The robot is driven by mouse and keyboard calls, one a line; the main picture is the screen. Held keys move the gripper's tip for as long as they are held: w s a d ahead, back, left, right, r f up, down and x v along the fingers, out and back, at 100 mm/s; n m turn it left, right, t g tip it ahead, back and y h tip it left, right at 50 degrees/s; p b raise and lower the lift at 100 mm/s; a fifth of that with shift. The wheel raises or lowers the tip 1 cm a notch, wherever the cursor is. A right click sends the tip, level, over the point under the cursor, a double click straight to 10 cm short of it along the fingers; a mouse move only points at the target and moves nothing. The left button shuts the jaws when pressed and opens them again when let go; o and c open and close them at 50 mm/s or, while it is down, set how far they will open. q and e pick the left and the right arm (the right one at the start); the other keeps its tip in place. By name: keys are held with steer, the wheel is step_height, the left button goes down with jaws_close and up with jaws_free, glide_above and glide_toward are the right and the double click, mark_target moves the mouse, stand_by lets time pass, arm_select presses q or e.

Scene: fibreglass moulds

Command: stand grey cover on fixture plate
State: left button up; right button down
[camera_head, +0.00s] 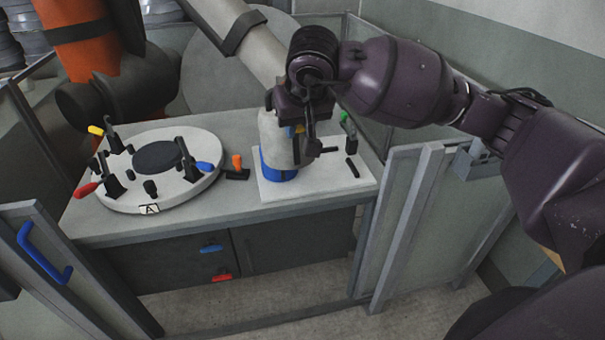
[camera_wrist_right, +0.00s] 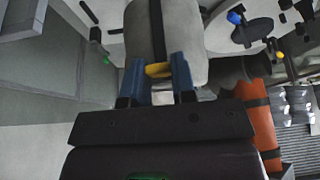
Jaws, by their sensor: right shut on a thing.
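The grey cover (camera_head: 273,138) is a pale, rounded upright body at the left part of the white fixture plate (camera_head: 311,187). A blue band (camera_head: 279,174) shows below it, at the plate; I cannot tell if it belongs to the cover. My right gripper (camera_head: 298,130) is at the cover's upper right side. In the right wrist view its blue fingers (camera_wrist_right: 160,76) are shut on a small yellow grip in front of the cover (camera_wrist_right: 190,45), which carries a black strip. The cover looks upright; its contact with the plate is hard to judge. My left gripper is out of view.
A round white turntable (camera_head: 150,197) with several coloured clamps stands at left on the bench. A green-tipped clamp (camera_head: 345,124) stands at the plate's back right. An orange robot arm (camera_head: 80,45) is behind. Open grey door panels (camera_head: 403,225) flank the bench.

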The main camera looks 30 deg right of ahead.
steer(key=w+d+f+m+h+b, duration=0.25)
steer(key=w+d+b, duration=0.25)
steer(key=w+d, duration=0.35)
steer(key=w+d+f+m+h+b, duration=0.1)
steer(key=w+d+m+b, duration=0.2)
steer(key=w+d+b, duration=0.35)
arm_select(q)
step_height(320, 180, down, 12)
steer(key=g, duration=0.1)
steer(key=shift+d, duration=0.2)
arm_select(e)
step_height(320, 180, down, 19)
steer(key=d, duration=0.2)
steer(key=shift+w+f, duration=0.2)
steer(key=shift+w, duration=0.05)
steer(key=shift+d, duration=0.1)
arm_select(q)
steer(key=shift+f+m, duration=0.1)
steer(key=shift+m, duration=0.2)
arm_select(e)
steer(key=shift+f, duration=0.1)
steer(key=c, duration=0.9)
jaws_free()
steer(key=shift+c, duration=0.2)
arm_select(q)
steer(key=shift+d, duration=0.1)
